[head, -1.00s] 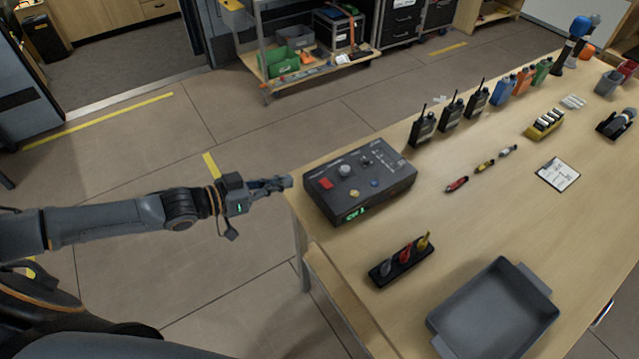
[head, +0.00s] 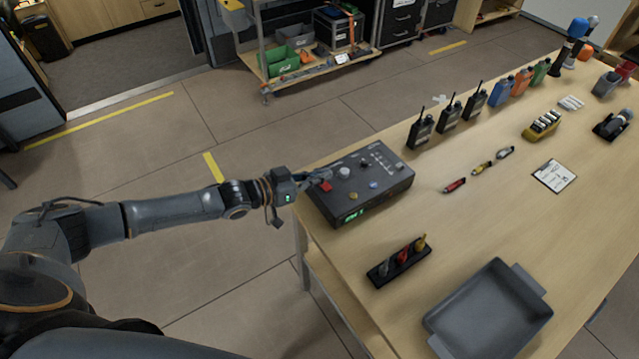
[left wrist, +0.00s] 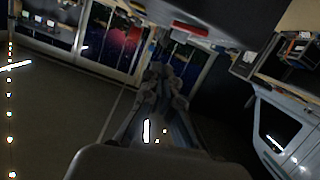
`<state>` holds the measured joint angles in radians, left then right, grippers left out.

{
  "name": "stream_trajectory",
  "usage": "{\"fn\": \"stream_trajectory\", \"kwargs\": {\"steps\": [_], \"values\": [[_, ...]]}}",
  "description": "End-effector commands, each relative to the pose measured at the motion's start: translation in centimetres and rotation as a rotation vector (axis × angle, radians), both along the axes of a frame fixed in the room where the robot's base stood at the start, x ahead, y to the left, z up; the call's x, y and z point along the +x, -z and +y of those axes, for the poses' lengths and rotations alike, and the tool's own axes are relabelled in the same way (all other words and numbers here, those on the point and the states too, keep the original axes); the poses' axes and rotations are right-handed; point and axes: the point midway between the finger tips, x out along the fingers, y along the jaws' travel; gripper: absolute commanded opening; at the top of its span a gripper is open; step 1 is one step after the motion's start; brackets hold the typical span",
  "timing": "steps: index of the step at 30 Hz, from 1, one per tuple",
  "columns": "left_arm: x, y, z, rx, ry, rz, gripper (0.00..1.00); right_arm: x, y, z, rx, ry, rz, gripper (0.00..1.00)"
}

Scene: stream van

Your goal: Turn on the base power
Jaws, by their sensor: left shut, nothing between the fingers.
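A dark control box (head: 362,188) lies on the near left corner of the wooden table. It has a red button (head: 326,187) at its left end, a silver knob (head: 344,171), a blue and a yellow knob, several small switches and a lit green display (head: 354,216) on its front. My left gripper (head: 326,176) is shut and empty, with its fingertips at the box's left end, beside or over the red button. I cannot tell whether they touch it. In the left wrist view the closed fingers (left wrist: 162,72) point at a dark shape with a red part (left wrist: 190,31) above them. My right gripper is out of view.
On the table (head: 450,225) stand a dark holder with coloured pieces (head: 398,262), a grey tray (head: 490,312), several radios (head: 448,118), bottles, small markers and a clipboard (head: 553,176). Open floor lies left of the table.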

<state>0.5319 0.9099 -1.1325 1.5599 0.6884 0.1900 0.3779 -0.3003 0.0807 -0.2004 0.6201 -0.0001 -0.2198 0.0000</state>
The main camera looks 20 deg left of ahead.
Motion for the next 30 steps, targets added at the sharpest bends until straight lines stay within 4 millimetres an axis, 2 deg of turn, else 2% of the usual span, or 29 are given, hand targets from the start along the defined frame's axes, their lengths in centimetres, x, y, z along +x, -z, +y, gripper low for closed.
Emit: {"fn": "stream_trajectory", "kwargs": {"steps": [1,3,9,30], "values": [[-0.4,1.3,0.1,0.005,-0.002,0.012,0.00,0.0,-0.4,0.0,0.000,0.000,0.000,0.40],[-0.5,2.2,0.0,0.005,-0.002,0.010,0.00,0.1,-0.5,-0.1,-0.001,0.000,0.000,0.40],[-0.6,3.5,0.0,0.005,-0.001,0.008,0.00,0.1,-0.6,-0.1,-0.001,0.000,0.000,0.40],[-0.8,4.4,-0.2,0.059,-0.001,-0.035,0.00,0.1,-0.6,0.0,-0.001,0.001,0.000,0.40]]}}
